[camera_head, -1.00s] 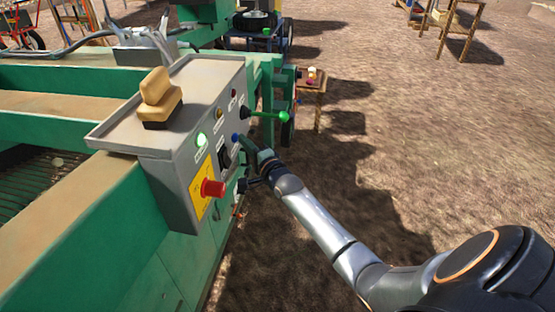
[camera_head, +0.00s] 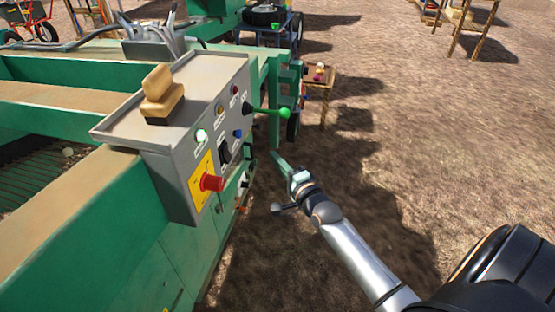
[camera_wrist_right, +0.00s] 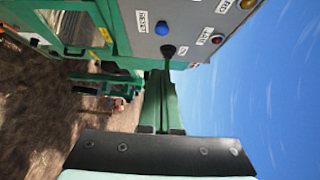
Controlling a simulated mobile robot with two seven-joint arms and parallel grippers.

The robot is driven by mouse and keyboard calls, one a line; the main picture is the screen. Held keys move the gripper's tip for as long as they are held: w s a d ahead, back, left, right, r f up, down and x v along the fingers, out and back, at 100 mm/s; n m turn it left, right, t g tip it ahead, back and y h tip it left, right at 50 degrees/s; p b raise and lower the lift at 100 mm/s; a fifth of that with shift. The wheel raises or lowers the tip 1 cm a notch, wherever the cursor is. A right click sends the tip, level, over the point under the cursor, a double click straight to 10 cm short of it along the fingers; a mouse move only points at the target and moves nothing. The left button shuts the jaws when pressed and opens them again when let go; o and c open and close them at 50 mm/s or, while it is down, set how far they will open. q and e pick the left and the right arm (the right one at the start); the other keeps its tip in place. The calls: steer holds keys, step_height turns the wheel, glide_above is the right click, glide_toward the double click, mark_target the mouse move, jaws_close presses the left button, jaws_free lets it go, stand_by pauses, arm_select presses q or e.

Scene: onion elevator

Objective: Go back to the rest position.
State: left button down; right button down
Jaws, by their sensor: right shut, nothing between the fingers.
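My right gripper (camera_head: 279,160) is shut and empty. It is in the open air to the right of the grey control box (camera_head: 180,170), apart from the panel. In the right wrist view its closed fingers (camera_wrist_right: 163,100) point towards the panel (camera_wrist_right: 190,15), with the blue button (camera_wrist_right: 162,28) and a dark knob (camera_wrist_right: 168,51) beyond them. On the panel in the head view are a red emergency button (camera_head: 211,182), a lit white-green lamp (camera_head: 201,136), a black switch (camera_head: 225,150) and a green-tipped lever (camera_head: 284,113). My left gripper is not in view.
The green machine frame (camera_head: 60,225) fills the left side. A small wooden table (camera_head: 322,82) stands beyond. The ground (camera_head: 440,150) on the right is clear.

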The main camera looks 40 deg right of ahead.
steer(key=shift+s, duration=0.1)
stand_by(0.5)
steer(key=s+a+f+n+g+y+p, duration=0.1)
steer(key=s+a+f+n+g+p, duration=0.1)
steer(key=s+a+n, duration=0.4)
steer(key=s+a+f+n+g+y+p, duration=0.1)
steer(key=s+a+f+n+g+p, duration=0.1)
steer(key=s+a+f+n, duration=0.4)
steer(key=s+a+f+n+g+y+p, duration=0.2)
steer(key=s+a+f+n+g, duration=0.2)
steer(key=s+n, duration=0.5)
steer(key=s+a+f, duration=0.2)
steer(key=s, duration=0.2)
steer(key=shift+s+a+f+g+p, duration=0.2)
steer(key=shift+a+g+p, duration=0.1)
steer(key=shift+a+p, duration=0.1)
steer(key=shift+d, duration=0.1)
